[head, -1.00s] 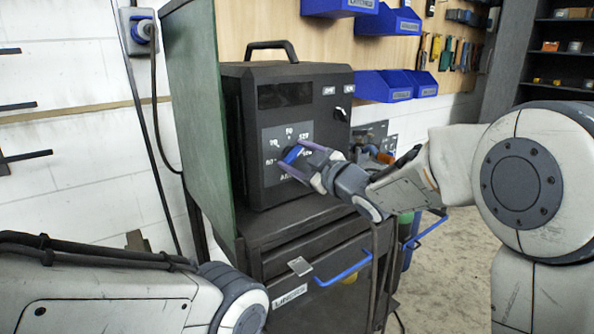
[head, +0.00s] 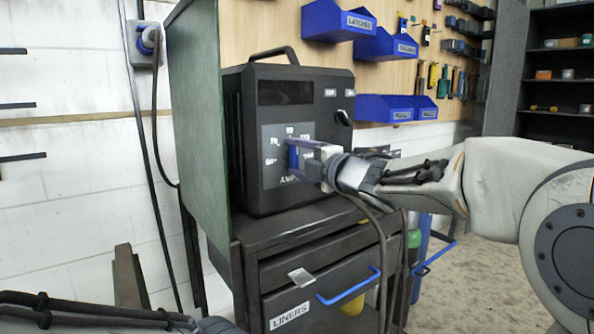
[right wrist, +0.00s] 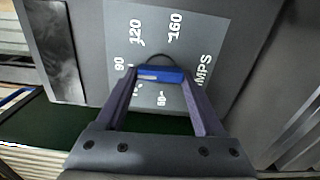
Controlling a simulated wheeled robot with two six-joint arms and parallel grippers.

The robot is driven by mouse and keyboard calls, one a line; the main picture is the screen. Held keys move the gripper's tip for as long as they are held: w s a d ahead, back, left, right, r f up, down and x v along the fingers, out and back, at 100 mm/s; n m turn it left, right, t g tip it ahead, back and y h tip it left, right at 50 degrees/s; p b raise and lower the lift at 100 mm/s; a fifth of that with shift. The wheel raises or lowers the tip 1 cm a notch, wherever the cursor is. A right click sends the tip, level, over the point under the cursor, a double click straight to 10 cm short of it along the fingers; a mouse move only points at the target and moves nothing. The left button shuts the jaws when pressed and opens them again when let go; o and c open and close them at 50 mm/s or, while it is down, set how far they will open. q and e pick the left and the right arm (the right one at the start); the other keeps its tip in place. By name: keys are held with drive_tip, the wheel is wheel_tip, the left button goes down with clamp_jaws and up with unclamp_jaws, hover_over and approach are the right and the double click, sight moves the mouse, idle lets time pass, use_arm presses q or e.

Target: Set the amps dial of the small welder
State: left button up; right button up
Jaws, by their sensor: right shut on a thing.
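The small welder (head: 330,110) is a dark box with a grey AMPS panel (head: 270,178) on its front. My right gripper (head: 293,155) is in front of that panel, shut on the blue amps dial (head: 294,160). In the right wrist view the dial (right wrist: 165,75) is a blue bar between the two fingertips (right wrist: 158,76). A white mark is on the bar's left end, on the side toward the 90. The 120 and 160 show above the bar. The exact setting is hard to read. My left gripper is out of view.
The welder stands on a dark cart with drawers (head: 335,240) and a blue handle (head: 348,287). A green panel (head: 200,110) stands close on its left. Blue bins (head: 385,108) hang on the wall behind. Cables hang in front of the cart's right side.

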drive_tip(key=n+b, duration=0.1)
drive_tip(key=n, duration=0.1)
drive_tip(key=n+b, duration=0.2)
drive_tip(key=n, duration=0.1)
drive_tip(key=shift+f+n+b, duration=0.3)
drive_tip(key=shift+f+b, duration=0.05)
drive_tip(key=shift+b, duration=0.05)
drive_tip(key=shift+d+n+b, duration=0.1)
drive_tip(key=shift+n+b, duration=0.95)
drive_tip(key=shift+n, duration=0.75)
drive_tip(key=o, duration=1.4)
drive_tip(key=shift+r, duration=0.1)
drive_tip(key=v, duration=1)
drive_tip(key=shift+s+d, duration=0.1)
drive_tip(key=shift+s, duration=0.05)
